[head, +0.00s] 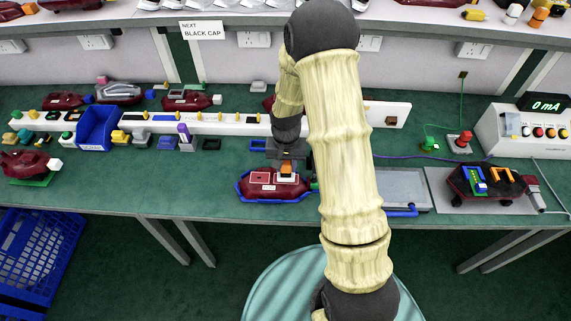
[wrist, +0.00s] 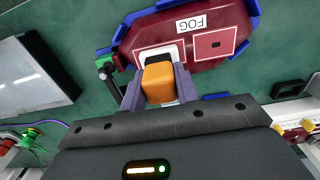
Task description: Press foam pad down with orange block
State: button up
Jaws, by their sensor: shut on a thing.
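The orange block (wrist: 159,83) is between the two fingers of my gripper (wrist: 157,88), which is shut on it. In the head view the block (head: 287,168) shows small under my gripper (head: 287,160). A white pad (wrist: 146,55), perhaps the foam pad, lies on the dark red tail lamp (wrist: 208,20) next to the "FOG" label. The block overlaps this pad in the wrist view; I cannot tell whether they touch. The lamp (head: 262,188) sits in a blue holder (head: 243,197) on the green bench, and its left part carries a red square with a white outline.
A blue bin (head: 98,128) and a white rail with several yellow pegs (head: 199,117) stand behind. A grey plate (head: 402,187) lies right of the lamp. Another lamp (head: 487,181) and a meter box (head: 520,131) are at the right.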

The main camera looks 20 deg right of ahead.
jog(key=shift+s+f, duration=0.1)
jog(key=shift+f, duration=0.35)
dwell(1.2)
jog(key=shift+r+p, duration=2.15)
jog(key=shift+r, duration=0.95)
